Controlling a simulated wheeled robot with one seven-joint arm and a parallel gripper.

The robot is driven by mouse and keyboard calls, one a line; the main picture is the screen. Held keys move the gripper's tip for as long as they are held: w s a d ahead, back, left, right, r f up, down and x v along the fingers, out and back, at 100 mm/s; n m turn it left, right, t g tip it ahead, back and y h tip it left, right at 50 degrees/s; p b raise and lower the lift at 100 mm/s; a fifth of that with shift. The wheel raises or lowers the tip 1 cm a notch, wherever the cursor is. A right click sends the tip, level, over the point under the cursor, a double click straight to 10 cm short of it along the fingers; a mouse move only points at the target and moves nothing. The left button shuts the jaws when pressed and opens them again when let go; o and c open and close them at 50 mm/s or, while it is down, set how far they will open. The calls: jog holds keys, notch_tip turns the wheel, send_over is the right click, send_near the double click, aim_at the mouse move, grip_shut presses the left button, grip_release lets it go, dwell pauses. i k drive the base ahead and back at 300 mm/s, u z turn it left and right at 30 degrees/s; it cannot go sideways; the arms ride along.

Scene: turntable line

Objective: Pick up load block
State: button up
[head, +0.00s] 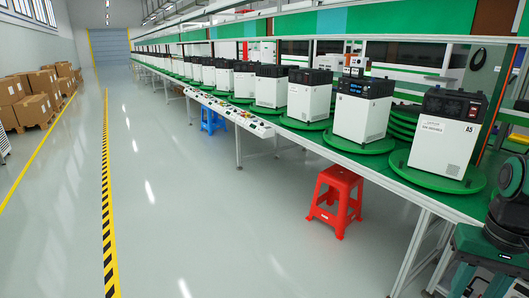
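I cannot pick out a thing that is clearly the load block. Several white box units with black tops stand upright in a row on green round turntables. The nearest unit (441,131) is marked A5 and stands on its turntable (434,172). To its left is a unit with a blue display (361,112). Farther left stand another white unit (309,95) and smaller ones receding. My gripper is not in view. Dark jointed parts at the right edge look like an arm, but no fingers show.
The long green bench (381,166) runs away to the upper left. A red stool (336,199) and a blue stool (212,119) stand by it. A control panel (238,114) lines the bench edge. Cardboard boxes (38,100) lie far left. The grey floor (200,215) is clear.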

aim_at(347, 71)
jog(key=u, duration=0.2)
jog(key=i, duration=2.5)
jog(key=z, duration=0.45)
jog(key=i, duration=1.1)
jog(key=z, duration=0.2)
